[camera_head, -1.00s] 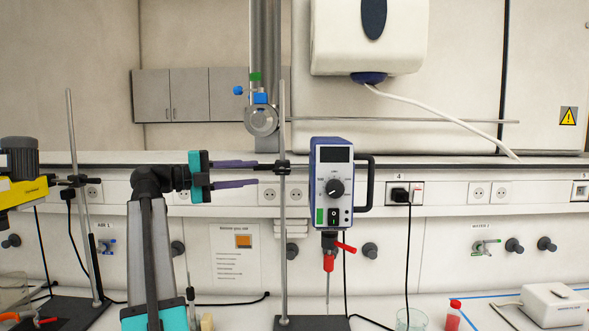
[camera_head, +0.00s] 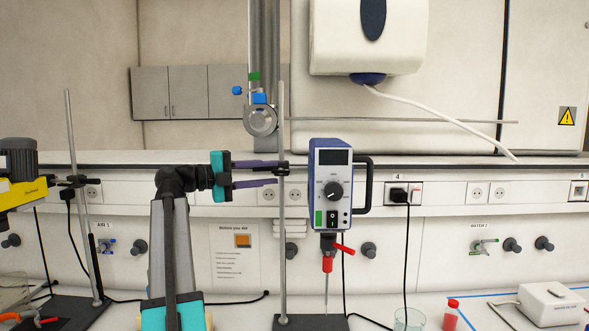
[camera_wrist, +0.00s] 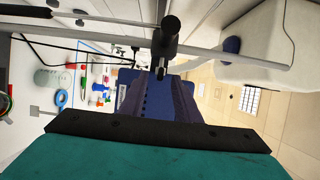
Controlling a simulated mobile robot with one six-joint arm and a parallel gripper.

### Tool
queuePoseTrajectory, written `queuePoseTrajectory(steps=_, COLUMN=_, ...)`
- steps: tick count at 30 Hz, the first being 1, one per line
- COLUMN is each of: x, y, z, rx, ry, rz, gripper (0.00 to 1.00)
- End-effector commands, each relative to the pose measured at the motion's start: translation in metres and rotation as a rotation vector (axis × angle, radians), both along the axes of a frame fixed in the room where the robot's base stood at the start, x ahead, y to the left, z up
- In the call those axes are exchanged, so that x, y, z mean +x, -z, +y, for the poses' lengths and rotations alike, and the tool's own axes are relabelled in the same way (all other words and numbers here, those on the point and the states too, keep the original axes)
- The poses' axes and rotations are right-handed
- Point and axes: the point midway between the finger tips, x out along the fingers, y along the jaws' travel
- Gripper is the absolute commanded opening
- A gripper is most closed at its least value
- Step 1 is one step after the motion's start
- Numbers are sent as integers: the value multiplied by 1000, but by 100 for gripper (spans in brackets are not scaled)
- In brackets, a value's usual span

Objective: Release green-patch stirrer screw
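The stirrer with the green patch (camera_head: 319,217) is a blue and white box with a dark display and a knob, mounted beside a vertical stand rod (camera_head: 283,245). A black clamp (camera_head: 283,168) joins it to the rod at about mid-height. My gripper (camera_head: 280,173) is left of the rod, its purple fingers level and one above the other, tips at the clamp. The fingers are apart. In the wrist view a black clamp part (camera_wrist: 160,72) sits between the fingertips. I cannot tell whether they touch the screw, which is mostly hidden.
Another stirrer (camera_head: 18,185), yellow and grey, stands on a second rod at the left. A glass beaker (camera_head: 409,319), a red-capped bottle (camera_head: 450,315) and a white device (camera_head: 551,305) are on the bench at the right. Cables hang below the stirrer.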

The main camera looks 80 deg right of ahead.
Motion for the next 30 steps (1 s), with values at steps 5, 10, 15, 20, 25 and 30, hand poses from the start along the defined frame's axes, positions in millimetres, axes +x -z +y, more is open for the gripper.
queuePoseTrajectory(steps=5, x=-24, y=-1, z=-12, rx=0, ry=3, rz=0, gripper=30)
queuePoseTrajectory(steps=10, x=-44, y=-1, z=-24, rx=1, ry=3, rz=0, gripper=30)
queuePoseTrajectory(steps=15, x=-61, y=-1, z=-34, rx=1, ry=3, rz=0, gripper=30)
queuePoseTrajectory(steps=20, x=-70, y=-1, z=-39, rx=1, ry=2, rz=0, gripper=30)
queuePoseTrajectory(steps=25, x=-73, y=0, z=-41, rx=0, ry=2, rz=0, gripper=30)
queuePoseTrajectory(steps=30, x=-73, y=0, z=-41, rx=0, ry=2, rz=0, gripper=30)
